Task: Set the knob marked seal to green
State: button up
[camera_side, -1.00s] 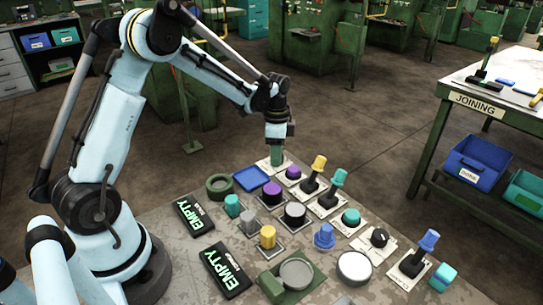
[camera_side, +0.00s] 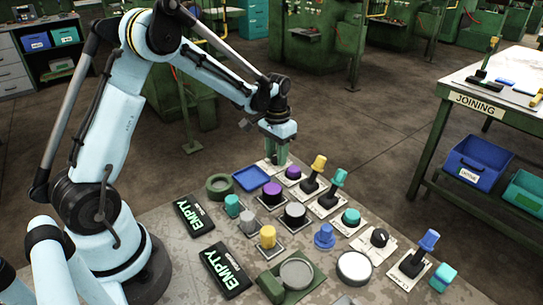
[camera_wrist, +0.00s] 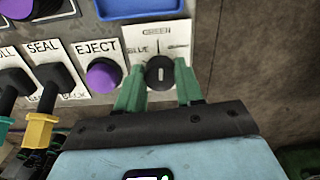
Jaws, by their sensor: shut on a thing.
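A black round knob (camera_wrist: 159,73) sits on a white plate (camera_wrist: 136,35) lettered BLUE at left and GREEN at top; the right-hand word is unclear. Its short white mark stands upright in the picture, in line with GREEN. My gripper (camera_wrist: 159,80) has its green fingers on either side of the knob, shut on it. The plate's lower part is hidden, and I see no name on it. SEAL is lettered on a plate (camera_wrist: 42,46) under a yellow-tipped black lever (camera_wrist: 40,125). In the side view my gripper (camera_side: 275,155) is low at the panel's far edge.
A purple button (camera_wrist: 103,75) marked EJECT is close left of the knob. A blue tray (camera_side: 251,179) lies beside it. Levers, buttons and another black knob (camera_side: 379,238) stand nearer on the panel. Bare floor lies beyond the panel edge.

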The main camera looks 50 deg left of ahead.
jog(key=shift+n, duration=0.6)
jog(key=o, duration=1)
jog(key=shift+o, duration=0.2)
jog(key=shift+r, duration=0.1)
notch_tip(320, 180, up, 12)
jog(key=shift+d, duration=0.1)
